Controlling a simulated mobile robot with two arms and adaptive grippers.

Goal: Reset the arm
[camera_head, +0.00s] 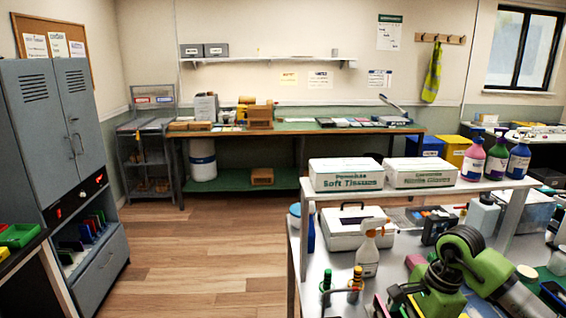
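My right arm shows at the lower right, with green and black links bent above the grey workbench (320,270). Dark parts that look like my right gripper (398,298) are at the lower end of the arm, near the bottom edge. They are low over the bench, and its finger opening cannot be made out. My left arm and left gripper are not in view.
A white shelf over the bench holds a soft tissues box (346,174), a second box (418,172) and spray bottles. Below stand a white case (353,228) and a white spray bottle (368,252). A grey cabinet (60,140) stands left; wooden floor (210,260) between is clear.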

